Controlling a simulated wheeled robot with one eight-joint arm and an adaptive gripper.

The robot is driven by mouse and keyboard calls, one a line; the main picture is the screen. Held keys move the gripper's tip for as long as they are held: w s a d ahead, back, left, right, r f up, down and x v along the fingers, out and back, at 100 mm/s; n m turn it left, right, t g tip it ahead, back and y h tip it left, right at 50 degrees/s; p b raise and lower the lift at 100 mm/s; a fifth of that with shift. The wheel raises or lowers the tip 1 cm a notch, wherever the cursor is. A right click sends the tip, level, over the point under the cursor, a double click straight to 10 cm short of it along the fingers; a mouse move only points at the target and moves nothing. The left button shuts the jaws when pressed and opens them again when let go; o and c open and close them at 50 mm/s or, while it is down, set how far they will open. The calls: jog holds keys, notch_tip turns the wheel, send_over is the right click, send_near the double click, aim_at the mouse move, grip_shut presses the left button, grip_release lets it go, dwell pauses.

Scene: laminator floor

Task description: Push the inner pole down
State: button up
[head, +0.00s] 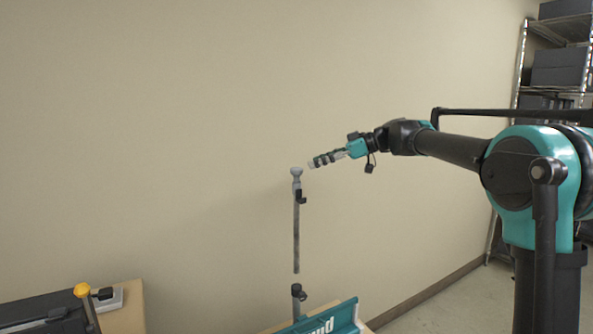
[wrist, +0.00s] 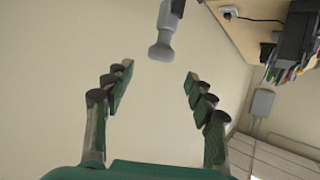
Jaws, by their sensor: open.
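The inner pole (head: 296,235) stands upright in front of the wall, a thin dark shaft with a grey knob (head: 296,172) on top and a black clamp just below the knob. Its lower end meets a wider outer tube (head: 296,290) with another black clamp. My gripper (head: 312,163) is just to the right of the knob and slightly above it, apart from it in the head view. In the wrist view my gripper (wrist: 158,76) is open and empty, with the grey knob (wrist: 160,49) seen beyond the gap between the fingertips.
A teal stand with white lettering (head: 345,316) is at the bottom, by the pole's foot. A table (head: 130,312) with a dark machine and a yellow-knobbed lever (head: 82,290) is at the lower left. A shelf rack (head: 519,65) stands at the right. The wall behind is bare.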

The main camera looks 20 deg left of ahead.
aim_at(299, 168)
jog(key=x, duration=0.8)
jog(key=shift+f, duration=0.1)
grip_shut()
